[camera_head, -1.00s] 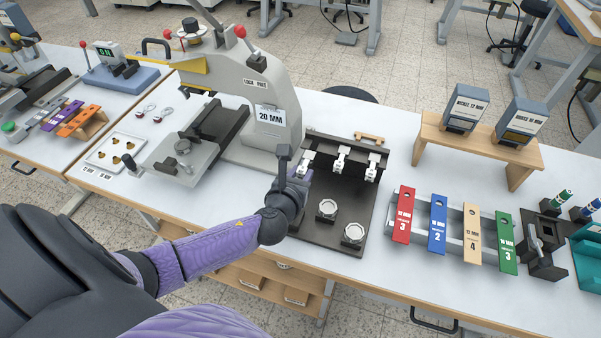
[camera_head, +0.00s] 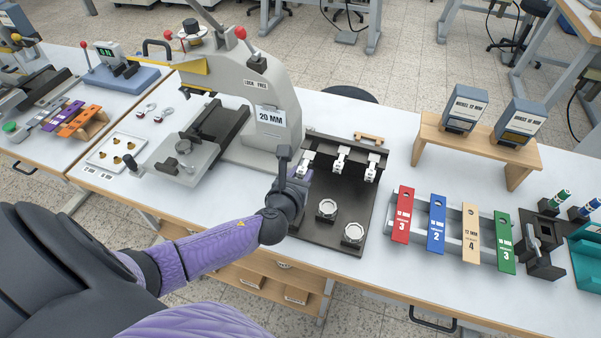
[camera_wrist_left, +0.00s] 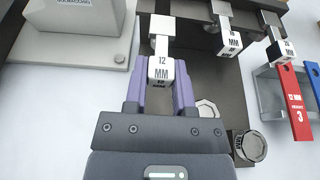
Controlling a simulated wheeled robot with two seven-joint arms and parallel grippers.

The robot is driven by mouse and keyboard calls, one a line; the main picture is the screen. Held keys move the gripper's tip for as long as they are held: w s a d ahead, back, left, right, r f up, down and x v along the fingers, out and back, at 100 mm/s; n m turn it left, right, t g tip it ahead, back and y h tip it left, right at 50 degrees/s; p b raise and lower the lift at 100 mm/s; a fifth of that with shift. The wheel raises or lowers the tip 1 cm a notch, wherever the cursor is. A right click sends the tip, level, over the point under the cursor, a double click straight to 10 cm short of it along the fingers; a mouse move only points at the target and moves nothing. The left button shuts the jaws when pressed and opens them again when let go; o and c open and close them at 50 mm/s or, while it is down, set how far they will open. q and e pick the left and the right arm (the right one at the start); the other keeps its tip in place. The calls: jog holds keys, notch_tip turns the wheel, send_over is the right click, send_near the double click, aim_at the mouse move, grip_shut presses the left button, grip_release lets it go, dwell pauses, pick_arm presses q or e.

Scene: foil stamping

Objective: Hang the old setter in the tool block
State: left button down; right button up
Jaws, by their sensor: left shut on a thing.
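My left gripper (camera_head: 301,178) is at the front left of the black tool block (camera_head: 333,195). In the left wrist view its purple fingers (camera_wrist_left: 160,90) are shut on a white setter (camera_wrist_left: 160,68) marked 12 MM. This setter's far end lies at the left place of the block's dark rail (camera_wrist_left: 190,10); I cannot tell whether it is seated. It also shows in the head view (camera_head: 306,160), partly hidden by the gripper. Two more white setters hang on the rail, a middle one (camera_head: 342,158) and a right one (camera_head: 372,168). My right gripper is out of view.
A grey press (camera_head: 245,90) labelled 20 MM stands close on the left. Two round metal pieces (camera_head: 327,208) (camera_head: 353,234) sit on the block's front. A rack with red (camera_head: 403,215), blue, tan and green plates stands at right. A wooden stand (camera_head: 480,142) is behind it.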

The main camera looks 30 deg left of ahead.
aim_at(303, 167)
pick_arm(q)
jog(key=shift+w+a+b, duration=0.2)
jog(key=shift+w+a, duration=0.05)
jog(key=shift+w, duration=0.75)
jog(key=shift+w+a+b, duration=0.15)
jog(key=shift+w+a, duration=0.1)
jog(key=shift+w, duration=0.75)
jog(key=shift+c, duration=1.8)
grip_release()
jog(key=p+v, duration=0.3)
jog(key=v, duration=0.7)
